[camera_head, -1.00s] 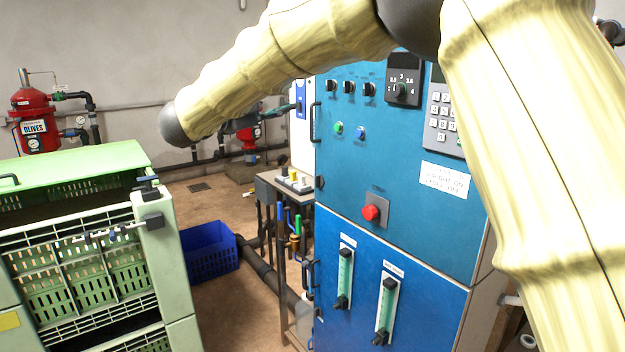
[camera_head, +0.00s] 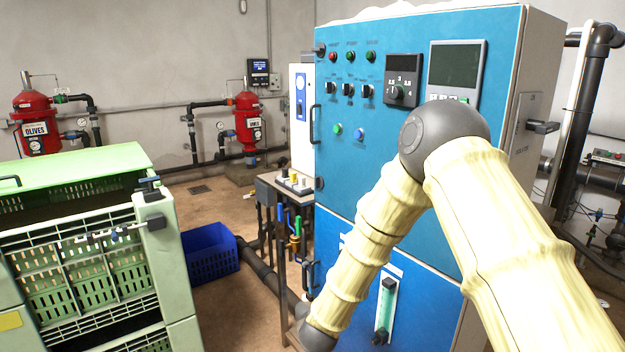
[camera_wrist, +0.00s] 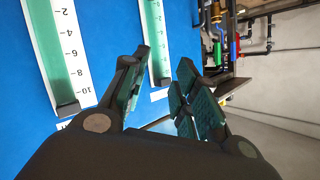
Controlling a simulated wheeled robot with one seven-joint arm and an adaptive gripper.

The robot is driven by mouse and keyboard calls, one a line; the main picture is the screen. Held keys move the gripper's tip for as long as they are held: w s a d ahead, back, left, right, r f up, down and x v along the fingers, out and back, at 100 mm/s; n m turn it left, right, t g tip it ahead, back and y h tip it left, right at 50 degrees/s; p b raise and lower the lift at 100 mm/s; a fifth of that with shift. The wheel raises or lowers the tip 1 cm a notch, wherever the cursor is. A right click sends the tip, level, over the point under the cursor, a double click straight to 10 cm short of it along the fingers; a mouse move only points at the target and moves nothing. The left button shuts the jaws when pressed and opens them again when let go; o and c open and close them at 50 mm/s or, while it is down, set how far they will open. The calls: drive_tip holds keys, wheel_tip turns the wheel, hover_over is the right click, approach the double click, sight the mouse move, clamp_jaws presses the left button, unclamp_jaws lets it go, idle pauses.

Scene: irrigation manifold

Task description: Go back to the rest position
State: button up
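My gripper (camera_wrist: 158,95) shows in the wrist view with its two dark, green-padded fingers apart and nothing between them. It is in front of the lower blue panel of the control cabinet (camera_head: 375,235), close to two green flow gauges (camera_wrist: 60,45). The arm hides the red stop button and one of the flow gauges. The other flow gauge (camera_head: 385,308) stays visible.
A green crate stack (camera_head: 160,225) stands at the left, with a blue crate (camera_head: 209,252) behind it. A small bench (camera_head: 285,183) with valves and pipes adjoins the cabinet's left side. Red filter tanks (camera_head: 36,122) stand by the back wall. Brown floor is clear between them.

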drive_tip(key=s+d+f+n+g+y, duration=0.1)
drive_tip(key=s+d+f+n+g, duration=0.3)
drive_tip(key=s+f, duration=0.75)
drive_tip(key=s+d+f+n+g+y, duration=0.1)
drive_tip(key=s+d+f+g+y, duration=0.3)
drive_tip(key=s+f, duration=0.8)
drive_tip(key=s+d+f+g, duration=0.1)
drive_tip(key=s+d+g, duration=0.1)
drive_tip(key=s, duration=0.7)
drive_tip(key=s+d+f+n+g+h, duration=0.1)
drive_tip(key=s+d+f+g, duration=0.1)
drive_tip(key=s, duration=0.8)
drive_tip(key=s+d+f+n+g, duration=0.1)
drive_tip(key=s+d, duration=0.3)
drive_tip(key=s, duration=0.6)
drive_tip(key=shift+s+d+f+g+h, duration=0.2)
drive_tip(key=shift+d+f+g+h, duration=0.05)
drive_tip(key=shift+f+g+h, duration=0.2)
